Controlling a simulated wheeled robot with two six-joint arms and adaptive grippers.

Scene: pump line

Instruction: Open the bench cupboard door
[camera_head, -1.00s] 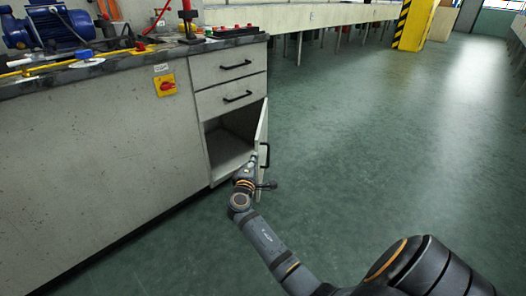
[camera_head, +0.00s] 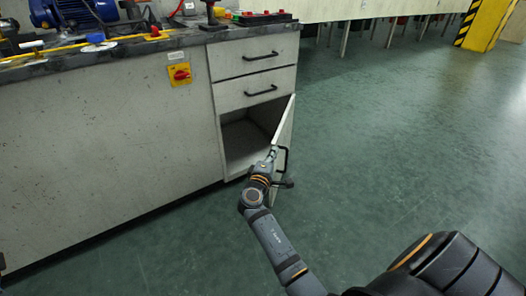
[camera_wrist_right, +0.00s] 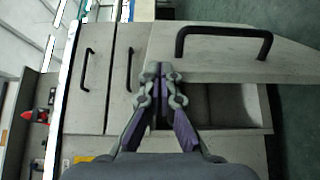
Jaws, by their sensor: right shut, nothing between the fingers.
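The bench cupboard door (camera_head: 285,135) stands partly open, swung outward from the bench, with its black handle (camera_head: 282,160) on the outer face. The dark cupboard opening (camera_head: 245,140) shows to the left of it. My right gripper (camera_head: 272,154) is at the door's inner side by its free edge; whether it touches is hard to tell. In the right wrist view, the right gripper (camera_wrist_right: 160,72) is shut and empty, with its tips over the edge of the door panel (camera_wrist_right: 210,65). The door handle (camera_wrist_right: 225,35) shows beyond the tips. My left gripper is not in view.
Two drawers (camera_head: 255,75) with black handles are shut above the cupboard. The bench top (camera_head: 130,48) holds a blue motor (camera_head: 75,12) and tools. A red switch (camera_head: 180,75) is on the bench front. The green floor (camera_head: 400,150) to the right is clear.

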